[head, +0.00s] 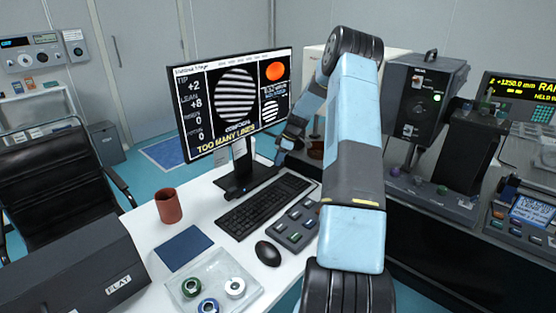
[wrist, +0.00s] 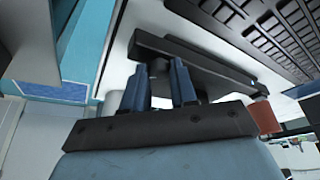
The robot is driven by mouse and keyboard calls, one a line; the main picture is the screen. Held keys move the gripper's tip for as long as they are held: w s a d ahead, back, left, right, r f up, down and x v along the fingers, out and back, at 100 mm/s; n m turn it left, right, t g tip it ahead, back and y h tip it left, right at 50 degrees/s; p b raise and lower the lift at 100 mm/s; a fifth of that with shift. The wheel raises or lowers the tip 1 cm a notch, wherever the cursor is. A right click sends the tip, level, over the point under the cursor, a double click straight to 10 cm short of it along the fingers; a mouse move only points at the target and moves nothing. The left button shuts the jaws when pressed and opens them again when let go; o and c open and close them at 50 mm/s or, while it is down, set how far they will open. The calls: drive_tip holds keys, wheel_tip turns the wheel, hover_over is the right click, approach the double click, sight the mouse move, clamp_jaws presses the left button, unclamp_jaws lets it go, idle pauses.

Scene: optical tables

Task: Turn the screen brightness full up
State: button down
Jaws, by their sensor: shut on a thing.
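The screen (head: 235,100) stands upright on the desk on a dark stand (head: 250,180). It is lit, with striped round pictures and the yellow words "TOO MANY LINES". My gripper (head: 281,155) is low beside the right edge of the screen, partly behind my own arm. In the wrist view the blue fingers of my gripper (wrist: 160,75) are close together, with a small dark part between their tips. This looks like the screen's brightness knob, but its marking and setting cannot be read. A black bar of the screen or its stand (wrist: 215,68) lies just beyond the fingertips.
The keyboard (head: 263,205) lies before the screen, with a grey button pad (head: 294,226) and a mouse (head: 268,253). A red mug (head: 169,206), a blue pad (head: 184,247) and a clear tray (head: 222,262) with rings are to the left. Instruments crowd the right side.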

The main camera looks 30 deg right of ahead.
drive_tip(key=m, duration=0.3)
drive_tip(key=m+t+h, duration=0.1)
drive_tip(key=m, duration=0.1)
drive_tip(key=shift+s+a+m+h, duration=0.2)
drive_tip(key=shift+m+h, duration=0.1)
drive_tip(key=shift+m, duration=0.1)
drive_tip(key=m+h, duration=0.1)
drive_tip(key=m, duration=0.1)
drive_tip(key=m+t+h, duration=0.1)
drive_tip(key=m, duration=0.2)
drive_tip(key=shift+s+a, duration=0.1)
drive_tip(key=shift+a, duration=0.1)
drive_tip(key=m+h, duration=0.1)
drive_tip(key=m, duration=0.2)
drive_tip(key=m+h, duration=0.1)
drive_tip(key=m, duration=0.3)
drive_tip(key=shift+a+f+g+h, duration=0.1)
drive_tip(key=shift+a+g+h, duration=0.1)
drive_tip(key=shift+g+h, duration=0.1)
drive_tip(key=shift+m+g+h, duration=0.35)
drive_tip(key=shift+m+h, duration=0.05)
drive_tip(key=shift+m, duration=1)
drive_tip(key=shift+m+g+h, duration=0.35)
drive_tip(key=shift+m+h, duration=0.05)
drive_tip(key=shift+m, duration=1)
drive_tip(key=c, duration=0.9)
unclamp_jaws()
drive_tip(key=shift+w, duration=0.2)
